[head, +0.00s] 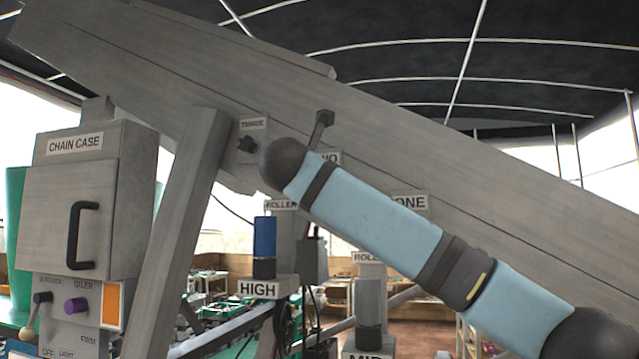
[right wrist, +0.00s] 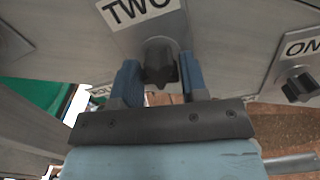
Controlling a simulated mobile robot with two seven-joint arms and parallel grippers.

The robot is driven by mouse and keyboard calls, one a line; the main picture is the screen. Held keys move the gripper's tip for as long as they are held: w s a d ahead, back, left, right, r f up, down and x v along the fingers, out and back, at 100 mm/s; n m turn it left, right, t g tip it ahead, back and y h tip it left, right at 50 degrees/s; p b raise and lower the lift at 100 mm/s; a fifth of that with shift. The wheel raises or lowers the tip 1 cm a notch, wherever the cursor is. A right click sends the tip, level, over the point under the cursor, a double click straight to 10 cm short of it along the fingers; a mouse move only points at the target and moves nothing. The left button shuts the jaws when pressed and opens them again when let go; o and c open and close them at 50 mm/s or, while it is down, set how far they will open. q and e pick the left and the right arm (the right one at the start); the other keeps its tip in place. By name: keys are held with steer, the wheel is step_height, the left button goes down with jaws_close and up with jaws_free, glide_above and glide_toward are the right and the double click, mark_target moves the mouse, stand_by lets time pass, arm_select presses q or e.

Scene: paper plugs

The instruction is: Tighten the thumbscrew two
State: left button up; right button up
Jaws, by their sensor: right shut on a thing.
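Thumbscrew two (right wrist: 160,64) is a dark lobed knob on a round grey boss just under the TWO label (right wrist: 140,8) in the right wrist view. My right gripper (right wrist: 160,78) has its two blue fingers on either side of the knob and is shut on it. In the head view my light-blue right arm hides the knob and gripper; only the end of the TWO label (head: 331,158) shows. My left gripper is in neither view.
Another dark knob (right wrist: 300,86) sits under the ONE label (right wrist: 303,46) at the right. In the head view, a grey slanted beam (head: 480,160) crosses above my arm. A grey chain case (head: 60,200) and a slanted post (head: 180,220) stand left.

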steer(key=m+b, duration=0.4)
steer(key=m, duration=1.8)
steer(key=shift+b, duration=0.35)
steer(key=o, duration=0.9)
steer(key=shift+s, duration=0.15)
steer(key=shift+b+v, duration=1)
steer(key=shift+v, duration=0.95)
